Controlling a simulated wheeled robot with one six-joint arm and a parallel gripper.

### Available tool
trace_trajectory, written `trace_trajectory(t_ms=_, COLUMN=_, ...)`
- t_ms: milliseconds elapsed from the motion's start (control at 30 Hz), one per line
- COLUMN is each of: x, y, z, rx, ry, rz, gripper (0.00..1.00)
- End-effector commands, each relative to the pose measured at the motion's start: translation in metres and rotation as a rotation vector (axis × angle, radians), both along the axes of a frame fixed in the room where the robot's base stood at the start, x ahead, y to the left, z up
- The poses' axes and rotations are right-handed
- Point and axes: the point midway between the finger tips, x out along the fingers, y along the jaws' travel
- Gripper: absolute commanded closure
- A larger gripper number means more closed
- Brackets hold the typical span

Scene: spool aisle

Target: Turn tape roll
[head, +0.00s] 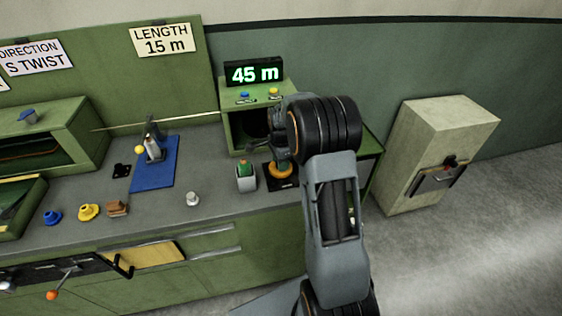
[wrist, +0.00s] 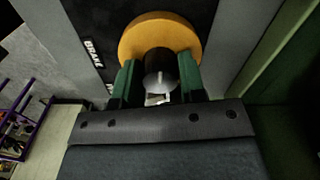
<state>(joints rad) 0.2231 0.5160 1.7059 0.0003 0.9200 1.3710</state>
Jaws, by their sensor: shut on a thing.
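The knob stands in the middle of an orange disc (wrist: 150,30) on a black plate lettered "BRAKE". The disc also shows in the head view (head: 281,171), partly hidden by my gripper. I cannot make out anything that is clearly a tape roll.
A green housing (head: 231,130) with a "45 m" display (head: 254,72) stands behind my gripper. A grey cup with a green item (head: 245,177) is close on the left. Blue (head: 52,217) and yellow (head: 88,211) pieces lie farther left. A beige cabinet (head: 407,160) stands right.

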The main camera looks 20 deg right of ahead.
Motion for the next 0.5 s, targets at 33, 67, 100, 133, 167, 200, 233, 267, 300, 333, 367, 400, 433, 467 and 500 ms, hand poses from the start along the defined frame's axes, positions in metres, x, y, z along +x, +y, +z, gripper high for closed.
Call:
trace_trajectory(t_ms=33, x=0.0003, y=-0.0008, z=0.0011, rx=-0.002, ry=-0.002, rz=0.000, gripper=0.86)
trace_trajectory(t_ms=67, x=0.0003, y=-0.0008, z=0.0011, rx=-0.002, ry=-0.002, rz=0.000, gripper=0.86)
trace_trajectory(t_ms=100, x=0.0003, y=-0.0008, z=0.0011, rx=-0.002, ry=-0.002, rz=0.001, gripper=0.86)
trace_trajectory(t_ms=133, x=0.0003, y=-0.0008, z=0.0011, rx=-0.002, ry=-0.002, rz=0.001, gripper=0.86)
trace_trajectory(t_ms=167, x=0.0003, y=-0.0008, z=0.0011, rx=-0.002, ry=-0.002, rz=0.001, gripper=0.86)
trace_trajectory(t_ms=200, x=0.0004, y=-0.0008, z=0.0011, rx=-0.002, ry=-0.002, rz=0.001, gripper=0.86)
trace_trajectory(t_ms=233, x=0.0004, y=-0.0008, z=0.0010, rx=-0.002, ry=-0.002, rz=0.001, gripper=0.61)
trace_trajectory(t_ms=267, x=0.0004, y=-0.0008, z=0.0011, rx=-0.002, ry=-0.002, rz=0.001, gripper=0.59)
trace_trajectory(t_ms=300, x=0.0003, y=-0.0007, z=0.0010, rx=-0.002, ry=-0.002, rz=0.001, gripper=0.55)
trace_trajectory(t_ms=333, x=0.0004, y=-0.0007, z=0.0009, rx=-0.002, ry=-0.002, rz=0.001, gripper=0.52)
trace_trajectory(t_ms=367, x=0.0003, y=-0.0005, z=0.0008, rx=-0.002, ry=-0.002, rz=0.001, gripper=0.49)
trace_trajectory(t_ms=400, x=0.0003, y=-0.0004, z=0.0007, rx=-0.001, ry=-0.001, rz=0.001, gripper=0.45)
trace_trajectory(t_ms=433, x=0.0003, y=-0.0003, z=0.0006, rx=-0.001, ry=-0.001, rz=0.002, gripper=0.42)
trace_trajectory(t_ms=467, x=0.0003, y=-0.0002, z=0.0006, rx=-0.001, ry=-0.001, rz=0.002, gripper=0.40)
trace_trajectory(t_ms=500, x=0.0002, y=0.0000, z=0.0005, rx=-0.001, ry=-0.001, rz=0.002, gripper=0.37)
